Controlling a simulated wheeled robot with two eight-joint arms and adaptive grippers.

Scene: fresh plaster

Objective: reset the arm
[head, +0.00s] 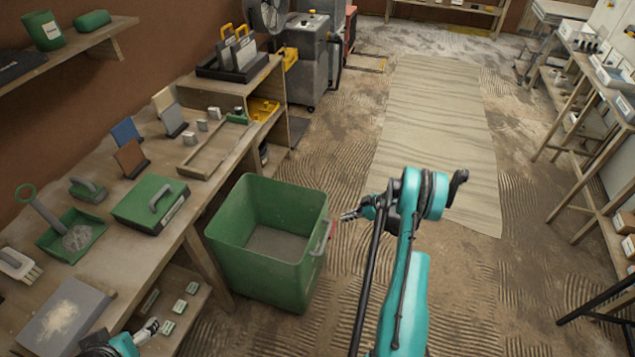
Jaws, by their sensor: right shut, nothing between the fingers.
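My right arm, teal and black, rises from the bottom centre. Its gripper (345,216) points left and is shut and empty, close to the right rim of a green bin (262,288) with a grey handle. I cannot tell whether it touches the bin. The bin is open at the top and looks empty inside. My left gripper (154,326) shows small at the bottom left, by the front edge of the workbench (150,228); its finger state is unclear.
The bench carries a green case (150,203), a green dustpan (72,236), a brush (18,264) and a wooden frame (213,150). Small green-and-white blocks (180,306) sit on its lower shelf. A pale mat (435,130) lies on the open floor. Wooden shelving (572,110) stands right.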

